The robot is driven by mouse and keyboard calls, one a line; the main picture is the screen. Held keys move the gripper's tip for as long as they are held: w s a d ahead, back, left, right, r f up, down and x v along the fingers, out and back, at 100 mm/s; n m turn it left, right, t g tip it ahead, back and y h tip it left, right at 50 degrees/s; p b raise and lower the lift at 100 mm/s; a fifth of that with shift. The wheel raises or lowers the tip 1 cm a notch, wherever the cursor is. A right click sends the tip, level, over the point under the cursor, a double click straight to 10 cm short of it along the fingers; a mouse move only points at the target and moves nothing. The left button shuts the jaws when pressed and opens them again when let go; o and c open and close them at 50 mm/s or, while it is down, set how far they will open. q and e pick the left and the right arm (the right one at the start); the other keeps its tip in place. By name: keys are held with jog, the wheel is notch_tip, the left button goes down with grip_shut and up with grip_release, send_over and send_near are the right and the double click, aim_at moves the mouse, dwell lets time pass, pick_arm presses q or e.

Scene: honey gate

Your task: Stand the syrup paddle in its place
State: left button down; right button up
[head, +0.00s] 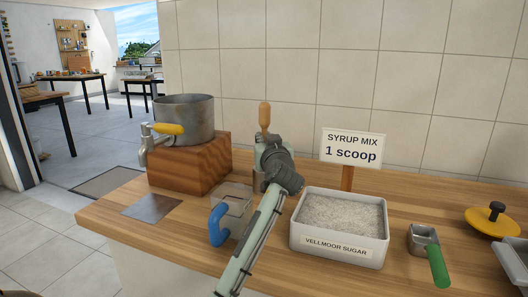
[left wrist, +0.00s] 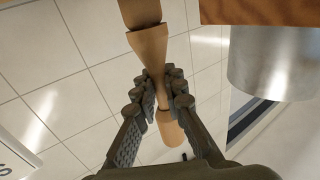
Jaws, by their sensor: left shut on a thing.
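The wooden syrup paddle (head: 264,116) is upright in the head view, its rounded handle end rising above my left gripper (head: 266,148). The gripper is shut on the paddle's narrow wooden shaft. In the left wrist view the paddle (left wrist: 151,48) runs between the closed fingers (left wrist: 163,95), with its wider part at the top edge, cut off by the frame. In the head view a small brown part (head: 258,182) shows below the gripper; whether it is the paddle's lower end or a holder I cannot tell. My right gripper is not in view.
A metal pot (head: 184,118) with a tap stands on a wooden block (head: 190,165) at left. A clear jug with a blue handle (head: 218,225) is left of my arm. A sugar tub (head: 338,250), a sign (head: 352,147) and a green-handled scoop (head: 425,242) are right.

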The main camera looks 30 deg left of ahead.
aim_at(265, 126)
pick_arm(q)
jog(key=shift+r, duration=3)
jog(key=shift+r, duration=1.8)
jog(key=shift+w+r, duration=0.1)
jog(key=shift+a+f+b, duration=0.1)
jog(key=shift+f+b, duration=1.8)
jog(key=shift+f, duration=1)
